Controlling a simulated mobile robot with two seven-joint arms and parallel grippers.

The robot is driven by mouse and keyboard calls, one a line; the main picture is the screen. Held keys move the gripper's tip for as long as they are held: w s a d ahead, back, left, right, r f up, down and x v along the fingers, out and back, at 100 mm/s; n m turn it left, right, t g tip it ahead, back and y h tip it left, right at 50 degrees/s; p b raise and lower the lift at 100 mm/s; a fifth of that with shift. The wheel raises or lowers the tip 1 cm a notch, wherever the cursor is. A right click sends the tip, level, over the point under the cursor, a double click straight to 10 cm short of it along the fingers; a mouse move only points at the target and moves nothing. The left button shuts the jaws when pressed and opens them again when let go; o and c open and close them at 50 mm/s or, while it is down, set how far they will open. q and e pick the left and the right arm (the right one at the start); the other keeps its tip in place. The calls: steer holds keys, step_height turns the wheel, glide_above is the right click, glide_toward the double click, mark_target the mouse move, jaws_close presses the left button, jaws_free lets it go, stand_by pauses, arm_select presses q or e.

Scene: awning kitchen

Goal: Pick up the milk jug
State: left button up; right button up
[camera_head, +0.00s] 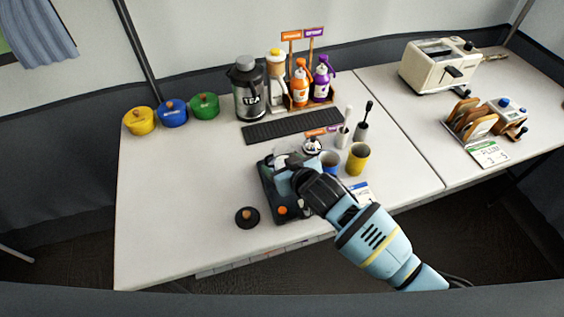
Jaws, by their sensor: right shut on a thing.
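My right gripper (288,168) reaches in from the lower right over a dark appliance (271,186) with an orange knob, near the front middle of the table. It is shut on a pale, greyish thing (283,151), which I take to be the milk jug. Only a small part of it shows past the gripper; its handle and base are hidden. I cannot tell whether it still touches the appliance. My left gripper is not in view.
A black lid (247,217) with a wooden knob lies left of the appliance. A blue cup (329,162) and a yellow cup (357,159) stand close to its right.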

mark_target(276, 151)
steer(key=shift+r, duration=0.25)
steer(key=shift+r, duration=1.55)
steer(key=s+d, duration=0.2)
steer(key=s, duration=0.1)
steer(key=s+d, duration=0.2)
steer(key=s, duration=0.1)
steer(key=s+d+r, duration=0.1)
steer(key=s+d, duration=0.2)
steer(key=shift+s+p, duration=0.1)
steer(key=shift+p, duration=0.3)
steer(key=shift+s+d+r, duration=0.15)
steer(key=shift+s+d, duration=0.5)
steer(key=shift+s, duration=0.2)
steer(key=shift+s+d+r, duration=0.1)
steer(key=shift+s+d, duration=0.55)
steer(key=shift+s, duration=0.2)
